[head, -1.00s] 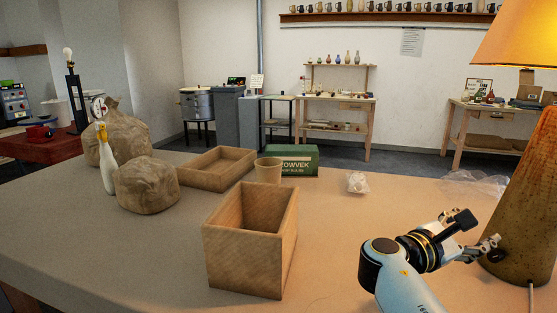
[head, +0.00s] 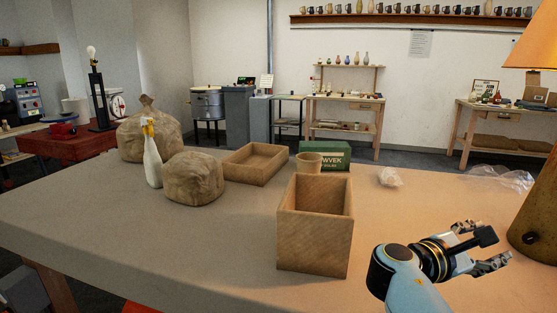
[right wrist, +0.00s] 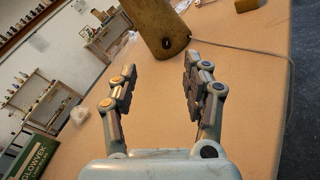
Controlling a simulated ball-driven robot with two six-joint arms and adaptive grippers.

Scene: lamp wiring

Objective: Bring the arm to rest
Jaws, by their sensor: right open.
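My right arm comes in from the lower right in the head view, and its gripper (head: 484,252) is held above the table. In the right wrist view the same gripper (right wrist: 157,85) has its two fingers spread apart with nothing between them. The lamp's brown base (head: 538,205) stands at the right edge, beyond the fingertips and apart from them. The base also shows in the right wrist view (right wrist: 158,30). Its orange shade (head: 537,45) is cut off by the frame. My left gripper is not in view.
A tall wooden box (head: 313,245) stands left of my right arm. Behind it are a cup (head: 309,163), a green box (head: 325,153) and a low tray (head: 238,173). A cord (right wrist: 245,49) trails from the lamp.

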